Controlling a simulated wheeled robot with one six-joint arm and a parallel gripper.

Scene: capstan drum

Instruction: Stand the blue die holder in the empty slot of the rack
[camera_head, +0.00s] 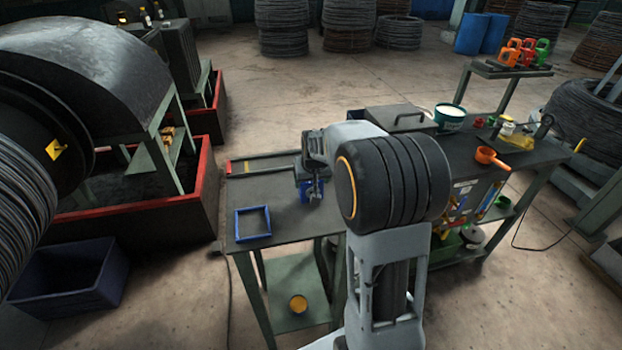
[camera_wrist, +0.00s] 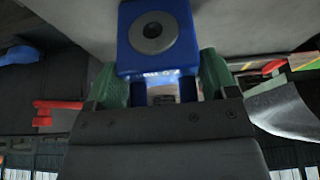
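The blue die holder (camera_wrist: 157,38) fills the top middle of the wrist view, with a dark round insert ringed in grey. It sits between the green pads of my gripper (camera_wrist: 163,76), which appear closed on both its sides. In the head view my gripper (camera_head: 311,186) points down over the dark bench (camera_head: 290,228), and blue of the holder (camera_head: 304,192) shows beside the fingers. The holder's underside and any contact with the bench are hidden. I cannot clearly make out the rack or its empty slot in either view.
A blue open tray (camera_head: 253,238) lies on the bench to the left of my gripper. A red-ended strip (camera_head: 240,167) lies along the bench's back left. A grey lidded box (camera_head: 393,118) and a green tub (camera_head: 449,118) stand right. The bench between tray and gripper is clear.

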